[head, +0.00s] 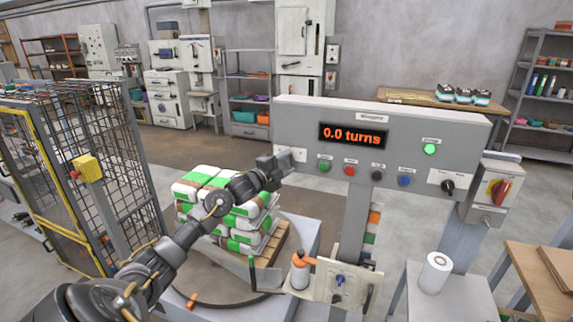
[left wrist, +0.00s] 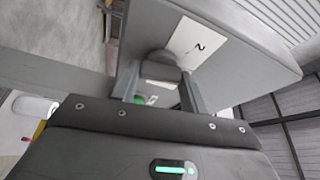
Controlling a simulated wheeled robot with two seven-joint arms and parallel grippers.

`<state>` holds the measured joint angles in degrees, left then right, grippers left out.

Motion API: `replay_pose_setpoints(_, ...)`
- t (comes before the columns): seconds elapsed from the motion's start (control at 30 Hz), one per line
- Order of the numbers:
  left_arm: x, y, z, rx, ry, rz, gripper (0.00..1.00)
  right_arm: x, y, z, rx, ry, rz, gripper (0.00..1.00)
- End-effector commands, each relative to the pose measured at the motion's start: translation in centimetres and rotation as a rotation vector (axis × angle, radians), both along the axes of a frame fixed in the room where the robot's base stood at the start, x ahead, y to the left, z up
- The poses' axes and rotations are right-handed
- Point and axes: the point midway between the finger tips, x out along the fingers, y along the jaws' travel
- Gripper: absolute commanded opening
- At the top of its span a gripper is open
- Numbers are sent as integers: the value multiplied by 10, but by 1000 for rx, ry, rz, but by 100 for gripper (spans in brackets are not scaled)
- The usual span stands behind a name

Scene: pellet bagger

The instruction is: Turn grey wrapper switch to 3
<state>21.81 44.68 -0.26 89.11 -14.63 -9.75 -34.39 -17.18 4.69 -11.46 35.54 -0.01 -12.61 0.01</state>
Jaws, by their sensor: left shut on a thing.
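The grey wrapper panel (head: 400,115) stands in front of me in the head view, its display (head: 353,135) reading 0.0 turns. My left gripper (head: 283,163) is at the panel's lower left end, over a white label plate. In the left wrist view, its two fingers (left wrist: 160,88) are closed on a dark grey switch knob (left wrist: 162,66). A white label plate (left wrist: 196,40) beside the knob shows the number 2. The other markings are hidden or too small, so I cannot tell the switch setting. My right gripper is in neither view.
Several buttons and a black knob (head: 447,186) are on the same panel, with a red-handled isolator (head: 499,190) at right. Stacked green-white bags (head: 205,185) stand behind my left arm. A mesh cage (head: 90,180) is at left. A white roll (head: 435,272) stands lower right.

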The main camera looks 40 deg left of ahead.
Motion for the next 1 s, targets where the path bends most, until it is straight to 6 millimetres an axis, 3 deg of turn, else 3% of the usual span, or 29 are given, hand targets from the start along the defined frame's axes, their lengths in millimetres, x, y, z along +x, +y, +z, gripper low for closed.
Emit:
replay_pose_setpoints(0.4,0,-1,-1,150,55,-1,21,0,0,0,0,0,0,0)
replay_pose_setpoints(0.9,0,-1,-2,163,61,-3,21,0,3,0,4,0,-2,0)
replay_pose_setpoints(0.93,0,-1,-2,163,61,-3,48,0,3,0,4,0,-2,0)
replay_pose_setpoints(1.0,0,-1,-2,163,61,-3,57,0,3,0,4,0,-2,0)
